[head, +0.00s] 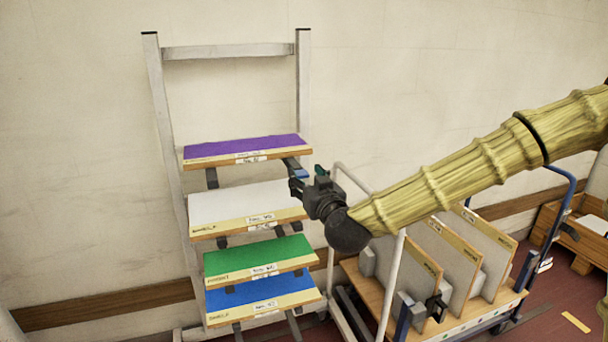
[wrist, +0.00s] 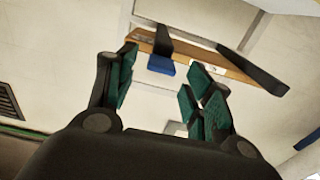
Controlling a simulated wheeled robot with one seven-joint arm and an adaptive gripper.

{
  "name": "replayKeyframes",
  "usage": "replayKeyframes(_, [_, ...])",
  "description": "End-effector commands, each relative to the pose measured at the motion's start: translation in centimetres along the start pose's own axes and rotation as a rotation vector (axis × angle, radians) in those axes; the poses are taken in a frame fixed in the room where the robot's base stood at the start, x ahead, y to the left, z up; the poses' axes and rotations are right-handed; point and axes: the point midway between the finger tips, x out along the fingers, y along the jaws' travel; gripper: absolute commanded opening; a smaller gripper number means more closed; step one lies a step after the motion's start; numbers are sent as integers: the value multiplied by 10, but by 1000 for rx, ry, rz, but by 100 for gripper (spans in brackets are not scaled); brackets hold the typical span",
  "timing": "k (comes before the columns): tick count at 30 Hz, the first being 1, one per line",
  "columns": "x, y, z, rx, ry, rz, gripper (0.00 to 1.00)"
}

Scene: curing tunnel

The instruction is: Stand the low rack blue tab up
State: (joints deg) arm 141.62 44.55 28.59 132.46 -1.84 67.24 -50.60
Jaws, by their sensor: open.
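The rack (head: 164,120) stands against the wall and carries purple, white, green and blue boards. A small blue tab (head: 301,174) shows at the end of a dark arm by the right end of the purple board. The wrist view shows a blue tab (wrist: 160,65) at the end of a dark bar beside a wooden board edge. My gripper (head: 297,187) is at the rack's right side, by the tab. In the wrist view its teal-padded fingers (wrist: 160,92) are apart and empty, with the tab beyond them. I cannot tell whether it touches the tab.
The purple board (head: 245,146) is just left of my gripper, and the white board (head: 240,204) is below it. A cart with upright panels (head: 470,245) stands to the right, its white post near my arm. Another blue piece (wrist: 308,141) shows at the wrist view's right edge.

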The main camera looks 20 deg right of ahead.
Motion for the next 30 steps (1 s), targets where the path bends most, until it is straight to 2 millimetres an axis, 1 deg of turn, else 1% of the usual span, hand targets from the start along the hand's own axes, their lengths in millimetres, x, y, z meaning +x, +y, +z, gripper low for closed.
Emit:
replayKeyframes(3, [12, 0, 0, -1, -1, 0, 52])
replayKeyframes(6, [17, 0, 1, 0, -2, 0, 52])
replayKeyframes(10, [21, 0, 0, 0, -1, 0, 52])
replayKeyframes(17, [21, 0, 0, 0, -1, 0, 52])
replayKeyframes(20, [21, 0, 0, 0, -1, 0, 35])
replayKeyframes(24, [21, 0, 0, 0, -1, 0, 10])
replayKeyframes(25, [21, 0, 0, 0, -1, 0, 6])
replayKeyframes(30, [21, 0, 0, 0, -3, 0, 6])
